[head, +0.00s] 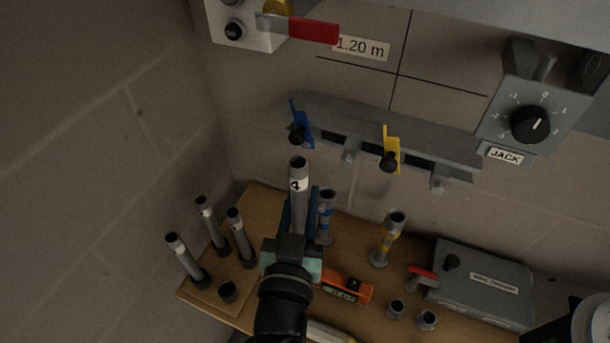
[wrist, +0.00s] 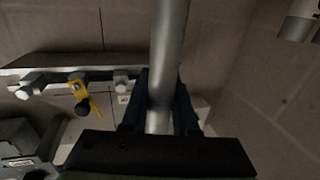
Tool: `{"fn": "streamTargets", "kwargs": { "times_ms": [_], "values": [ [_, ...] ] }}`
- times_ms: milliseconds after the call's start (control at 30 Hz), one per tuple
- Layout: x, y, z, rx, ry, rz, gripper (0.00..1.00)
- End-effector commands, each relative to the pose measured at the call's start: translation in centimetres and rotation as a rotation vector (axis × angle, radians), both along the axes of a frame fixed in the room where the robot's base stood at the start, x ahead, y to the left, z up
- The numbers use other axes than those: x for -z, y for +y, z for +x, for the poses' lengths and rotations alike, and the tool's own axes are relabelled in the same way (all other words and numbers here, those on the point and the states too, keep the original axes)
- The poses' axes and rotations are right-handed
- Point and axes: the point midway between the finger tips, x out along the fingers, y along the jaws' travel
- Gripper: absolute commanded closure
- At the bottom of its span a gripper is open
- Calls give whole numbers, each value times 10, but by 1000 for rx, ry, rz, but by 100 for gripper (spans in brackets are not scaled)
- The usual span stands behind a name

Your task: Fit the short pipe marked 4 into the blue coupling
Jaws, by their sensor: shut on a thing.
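The short pipe marked 4 (head: 299,184) is a grey tube with a white label near its upper end. My gripper (head: 300,214) is shut on it and holds it roughly upright above the bench. In the wrist view the pipe (wrist: 168,45) runs between the two dark blue fingers of my gripper (wrist: 160,103). A grey upright fitting with a blue band, which looks like the blue coupling (head: 326,212), stands on the bench just right of and behind the pipe. The pipe and fingers partly cover it. The pipe's lower end is hidden in the head view.
A yellow-banded fitting (head: 389,240) stands to the right. Several pipes in holders (head: 240,236) stand left, beside an empty holder (head: 228,291). An orange level (head: 345,287) and grey box (head: 484,283) lie on the bench (head: 345,258). A wall rail (head: 420,150) carries blue and yellow levers.

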Motion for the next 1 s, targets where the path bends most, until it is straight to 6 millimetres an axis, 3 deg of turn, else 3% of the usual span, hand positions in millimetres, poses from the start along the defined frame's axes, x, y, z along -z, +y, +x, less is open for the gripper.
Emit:
{"fn": "streamTargets", "kwargs": {
  "times_ms": [400, 1000],
  "values": [
    [1, 0, -1, 1, -2, 3, 100],
    [-1, -14, 43, 1, -2, 1, 100]
  ]
}}
